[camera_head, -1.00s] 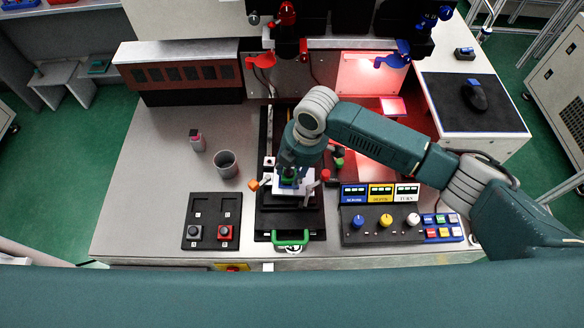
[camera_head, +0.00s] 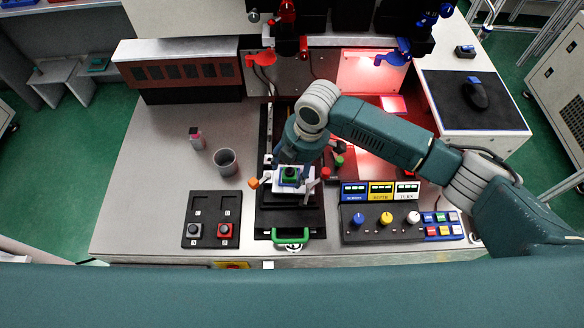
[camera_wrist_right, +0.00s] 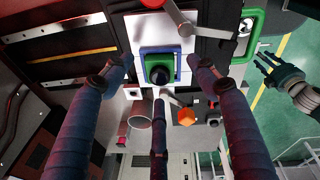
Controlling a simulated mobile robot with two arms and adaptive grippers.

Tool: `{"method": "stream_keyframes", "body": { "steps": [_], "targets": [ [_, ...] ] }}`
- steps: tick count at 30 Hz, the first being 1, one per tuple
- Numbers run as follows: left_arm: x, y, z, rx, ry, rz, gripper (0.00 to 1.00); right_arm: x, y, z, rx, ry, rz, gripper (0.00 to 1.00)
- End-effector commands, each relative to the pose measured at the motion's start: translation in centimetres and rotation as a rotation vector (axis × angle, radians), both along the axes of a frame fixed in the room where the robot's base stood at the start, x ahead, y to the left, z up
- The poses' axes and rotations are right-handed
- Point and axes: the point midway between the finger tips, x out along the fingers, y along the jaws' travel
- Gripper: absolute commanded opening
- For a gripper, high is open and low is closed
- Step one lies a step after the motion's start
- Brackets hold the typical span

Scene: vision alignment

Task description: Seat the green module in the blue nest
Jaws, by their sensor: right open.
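The green module (camera_head: 290,174), with a dark round knob on top, sits within the square blue nest (camera_head: 281,181) on a white plate. In the right wrist view the green module (camera_wrist_right: 151,62) shows inside the blue frame of the nest (camera_wrist_right: 143,52). I cannot tell whether it is fully flush. My right gripper (camera_wrist_right: 158,78) is open, its fingers spread around the nest area and apart from the module. In the head view this gripper (camera_head: 288,160) is just behind the module. A grey hand at the right of the wrist view, apparently my left gripper (camera_wrist_right: 268,66), hangs clear of the table.
A green handle (camera_head: 290,236) is in front. A grey cup (camera_head: 225,162), a button box (camera_head: 212,212) and a knob panel (camera_head: 400,228) stand around.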

Motion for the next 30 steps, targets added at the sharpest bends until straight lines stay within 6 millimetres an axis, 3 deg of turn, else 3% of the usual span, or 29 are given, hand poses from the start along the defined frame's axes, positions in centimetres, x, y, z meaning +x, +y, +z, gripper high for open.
{"method": "stream_keyframes", "body": {
  "steps": [9, 15, 30],
  "targets": [
    [0.1, -0.2, 0.0, -0.002, -0.001, 0.000, 0.40, -0.3, -1.2, 6.6, 0.001, -0.005, 0.000, 0.59],
    [0.1, -0.3, 0.0, -0.002, -0.002, 0.000, 0.40, -0.6, -1.7, 9.5, 0.000, -0.004, 0.000, 0.59],
    [0.1, -0.3, 0.0, -0.003, -0.001, -0.001, 0.40, -0.7, -1.9, 10.4, -0.001, -0.001, 0.000, 0.59]
  ]
}}
